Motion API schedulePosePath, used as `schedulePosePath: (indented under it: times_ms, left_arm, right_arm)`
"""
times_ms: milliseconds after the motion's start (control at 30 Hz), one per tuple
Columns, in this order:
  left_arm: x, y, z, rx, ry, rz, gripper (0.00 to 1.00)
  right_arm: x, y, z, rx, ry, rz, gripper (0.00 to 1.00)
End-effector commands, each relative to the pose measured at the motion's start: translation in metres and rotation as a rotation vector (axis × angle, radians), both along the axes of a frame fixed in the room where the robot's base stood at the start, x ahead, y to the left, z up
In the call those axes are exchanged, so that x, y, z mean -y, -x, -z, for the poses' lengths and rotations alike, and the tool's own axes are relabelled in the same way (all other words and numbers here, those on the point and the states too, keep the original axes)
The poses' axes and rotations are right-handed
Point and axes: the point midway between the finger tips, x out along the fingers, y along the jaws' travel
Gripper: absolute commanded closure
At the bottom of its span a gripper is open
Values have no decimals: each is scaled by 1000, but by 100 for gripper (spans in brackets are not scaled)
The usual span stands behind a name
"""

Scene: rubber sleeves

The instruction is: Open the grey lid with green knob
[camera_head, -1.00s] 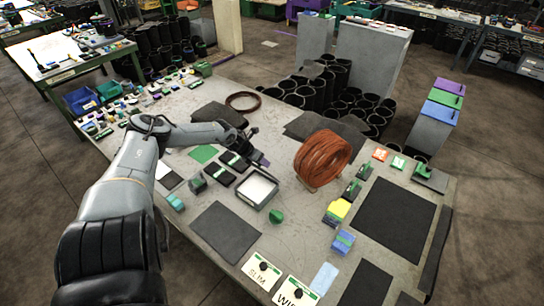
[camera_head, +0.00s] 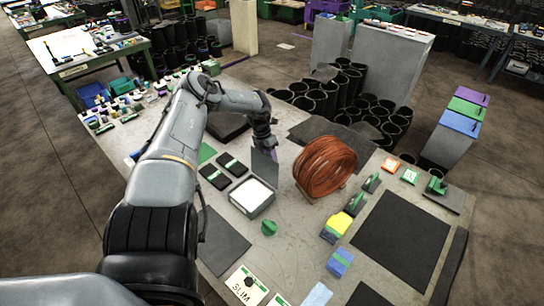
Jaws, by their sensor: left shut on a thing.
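My left gripper (camera_head: 263,146) is above the middle of the table, left of the orange coil. It is shut on a flat grey plate (camera_head: 265,165) that hangs tilted, nearly upright, below the fingers. The plate looks like the grey lid, but no green knob shows on it. In front of it stands a grey open-topped box (camera_head: 259,209) with white inside. A small round green piece (camera_head: 268,228) lies on the table in front of the box. A grey plate with a green upright piece (camera_head: 438,185) stands at the right. My right gripper is not in view.
The orange coil (camera_head: 325,166) stands close right of the held plate. Two dark cases (camera_head: 223,170) lie left of the box. Dark mats (camera_head: 403,226) cover the right side. Black sleeves (camera_head: 345,95) stand behind the table.

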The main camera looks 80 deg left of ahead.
Motion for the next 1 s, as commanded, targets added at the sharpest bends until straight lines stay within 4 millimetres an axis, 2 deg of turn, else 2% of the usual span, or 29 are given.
schedulePosePath:
  times_ms: [133,533,567,667,1000]
  left_arm:
    - [-1,0,2,1,-6,1,100]
    - [-1,0,3,1,-6,1,100]
    - [-1,0,3,1,-6,1,62]
    - [-1,0,3,1,-5,1,47]
    - [-1,0,-3,2,-5,2,46]
  right_arm:
    - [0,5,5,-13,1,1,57]
    - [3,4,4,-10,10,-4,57]
    - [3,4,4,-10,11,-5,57]
    - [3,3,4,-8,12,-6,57]
    - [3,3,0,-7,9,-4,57]
